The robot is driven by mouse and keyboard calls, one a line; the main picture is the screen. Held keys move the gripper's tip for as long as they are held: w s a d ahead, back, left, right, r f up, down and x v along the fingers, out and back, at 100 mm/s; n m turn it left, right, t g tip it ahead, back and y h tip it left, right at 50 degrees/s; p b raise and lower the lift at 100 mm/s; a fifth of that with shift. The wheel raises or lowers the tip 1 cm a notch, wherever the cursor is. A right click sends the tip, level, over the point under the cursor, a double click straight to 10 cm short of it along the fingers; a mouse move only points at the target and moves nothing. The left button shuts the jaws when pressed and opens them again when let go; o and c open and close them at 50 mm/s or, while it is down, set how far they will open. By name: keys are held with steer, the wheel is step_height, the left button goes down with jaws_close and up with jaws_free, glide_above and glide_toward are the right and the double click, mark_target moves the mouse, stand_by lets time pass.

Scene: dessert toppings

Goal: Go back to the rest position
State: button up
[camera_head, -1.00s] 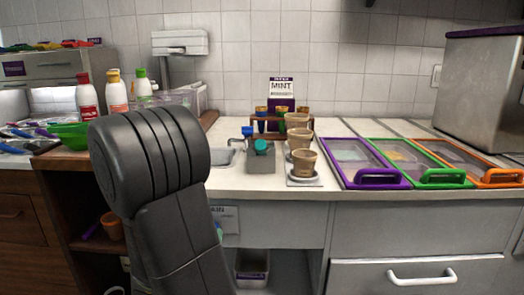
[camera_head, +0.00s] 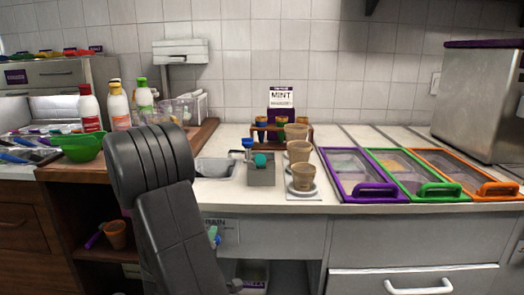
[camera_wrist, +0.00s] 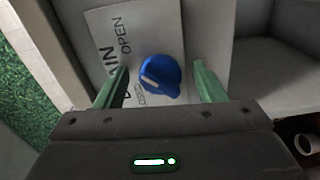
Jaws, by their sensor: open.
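My gripper (camera_wrist: 160,69) is open in the wrist view, with its two green fingers apart and nothing held between them. A blue knob (camera_wrist: 160,75) shows between and beyond the fingertips, in front of a white drain label (camera_wrist: 118,28). I cannot tell how far the fingertips are from the knob. In the head view my dark arm rises in front of the counter at left of centre and hides part of the cabinet front. The label (camera_head: 226,231) shows beside my arm there, below the counter edge. The gripper itself is mostly hidden in that view.
The counter holds cups (camera_head: 299,151) in a column, a sink basin (camera_head: 216,168), and lidded bins with purple (camera_head: 376,190), green (camera_head: 440,190) and orange (camera_head: 500,189) frames. Sauce bottles (camera_head: 119,106) and a green bowl (camera_head: 82,146) stand at left. A drawer handle (camera_head: 418,287) juts out at lower right.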

steer(key=n+p, duration=0.2)
steer(key=n, duration=0.2)
steer(key=shift+r+n, duration=0.1)
steer(key=shift+n, duration=0.2)
stand_by(0.3)
